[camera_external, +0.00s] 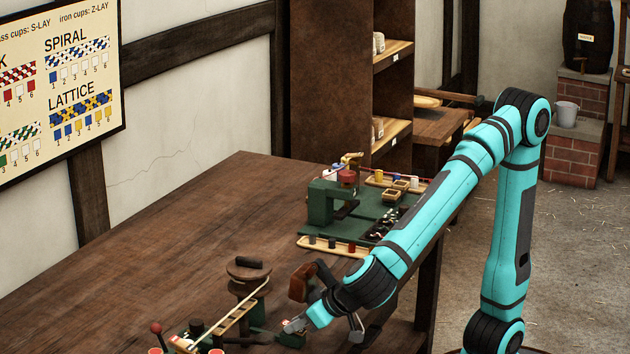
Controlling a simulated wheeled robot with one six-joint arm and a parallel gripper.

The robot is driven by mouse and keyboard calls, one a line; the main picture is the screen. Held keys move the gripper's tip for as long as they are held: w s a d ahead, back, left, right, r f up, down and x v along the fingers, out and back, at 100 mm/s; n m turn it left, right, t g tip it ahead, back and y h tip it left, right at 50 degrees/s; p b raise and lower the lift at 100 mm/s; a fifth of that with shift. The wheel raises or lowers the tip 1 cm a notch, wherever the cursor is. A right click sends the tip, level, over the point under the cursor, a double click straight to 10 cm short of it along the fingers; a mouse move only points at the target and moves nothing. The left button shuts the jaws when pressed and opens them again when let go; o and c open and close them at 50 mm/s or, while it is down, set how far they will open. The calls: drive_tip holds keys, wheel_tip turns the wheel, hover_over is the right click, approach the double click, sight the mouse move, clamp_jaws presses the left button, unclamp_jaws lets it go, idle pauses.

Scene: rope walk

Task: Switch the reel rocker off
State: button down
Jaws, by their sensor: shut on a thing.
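A small dark green box (291,340) sits near the front edge of the wooden bench, low in the picture. A small red part, which looks like the reel rocker (284,322), shows at its top. My gripper (293,326) comes down from the right and is shut, its tips at the top of this box and on what looks like the rocker. The jaws hide most of the rocker, so its position cannot be read.
A round brown stand (248,270) and a slanted wooden strip (222,318) stand left of my gripper. A green board (371,222) with small parts lies farther back. The bench's left middle is clear.

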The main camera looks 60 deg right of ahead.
drive_tip(key=c, duration=1.3)
unclamp_jaws()
drive_tip(key=v, duration=1.7)
drive_tip(key=shift+s, duration=0.2)
